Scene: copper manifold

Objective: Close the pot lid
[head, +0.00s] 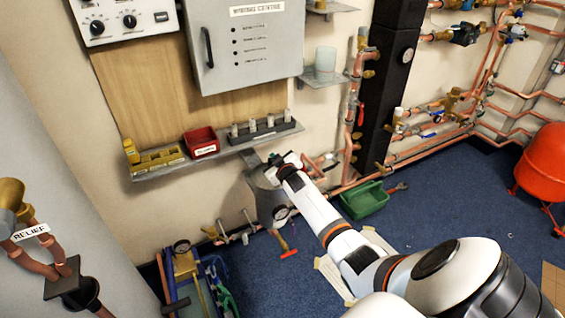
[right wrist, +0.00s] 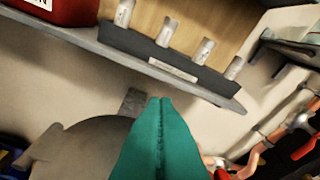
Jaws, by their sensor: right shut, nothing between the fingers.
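The grey metal pot (head: 268,203) stands against the wall below the shelf, partly hidden by my right arm. A grey flat piece rises at its upper left and seems to be its lid; I cannot tell its exact angle. In the right wrist view a grey rounded part of the pot or lid (right wrist: 85,148) lies at lower left, partly behind the fingers. My right gripper (right wrist: 160,100) has green fingers, shut together and empty. In the head view it is over the top of the pot, small and partly hidden; contact is unclear. My left gripper is not in view.
A wall shelf (head: 150,174) above the pot holds a red bin (head: 201,142), a yellow tray (head: 158,160) and a dark rack (head: 265,132). Copper pipes run at right. A green crate (head: 364,200) and a red-handled tool (head: 288,253) are on the floor.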

